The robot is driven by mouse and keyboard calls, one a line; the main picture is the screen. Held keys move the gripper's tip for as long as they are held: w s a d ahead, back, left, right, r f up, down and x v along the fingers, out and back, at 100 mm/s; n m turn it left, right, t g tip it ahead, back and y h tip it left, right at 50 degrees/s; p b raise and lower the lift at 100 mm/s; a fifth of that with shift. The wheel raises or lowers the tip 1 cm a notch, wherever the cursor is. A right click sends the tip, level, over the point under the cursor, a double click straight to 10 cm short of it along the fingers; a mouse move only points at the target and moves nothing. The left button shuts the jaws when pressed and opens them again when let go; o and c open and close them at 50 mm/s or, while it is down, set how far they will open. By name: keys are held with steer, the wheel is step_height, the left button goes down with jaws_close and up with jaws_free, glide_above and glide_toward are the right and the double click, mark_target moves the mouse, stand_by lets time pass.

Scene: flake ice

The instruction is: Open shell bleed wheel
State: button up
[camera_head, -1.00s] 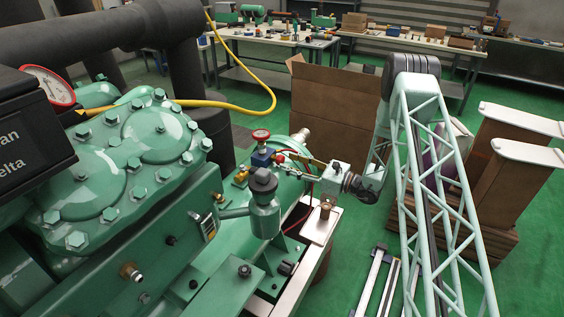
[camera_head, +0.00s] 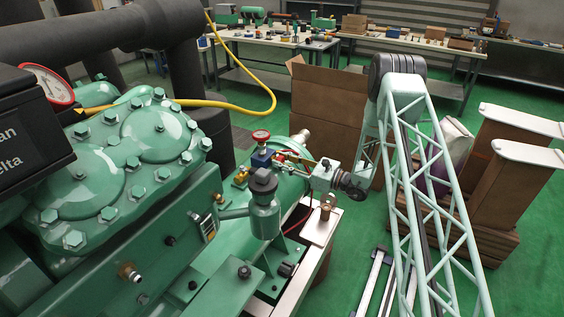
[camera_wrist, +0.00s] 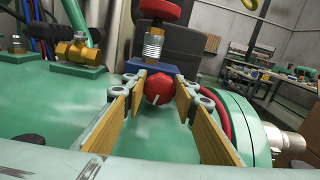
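A small red wheel (camera_wrist: 158,88) faces my gripper in the wrist view, below a blue block. In the head view a red wheel at the blue valve block (camera_head: 280,157) sits just left of my gripper (camera_head: 288,157). My gripper (camera_wrist: 160,95) is open, its two tan-padded fingers on either side of the small red wheel near the tips. I cannot tell if either pad touches it. A second, larger red wheel (camera_wrist: 160,9) stands above on a threaded stem; it also shows in the head view (camera_head: 261,135). No label tells which is the shell bleed wheel.
Brass fittings (camera_wrist: 75,50) lie left of the wheel in the wrist view. A green cylindrical valve body (camera_head: 264,215) stands close in front of the block. The green compressor (camera_head: 130,160) fills the left. Open floor and cardboard boxes (camera_head: 325,105) lie behind and right.

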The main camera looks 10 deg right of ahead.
steer(key=c, duration=0.3)
steer(key=shift+n, duration=0.3)
steer(key=shift+n+b, duration=1.05)
steer(key=shift+n, duration=0.15)
steer(key=o, duration=0.9)
steer(key=shift+c, duration=0.2)
steer(key=shift+s+d, duration=0.1)
steer(key=shift+s, duration=0.05)
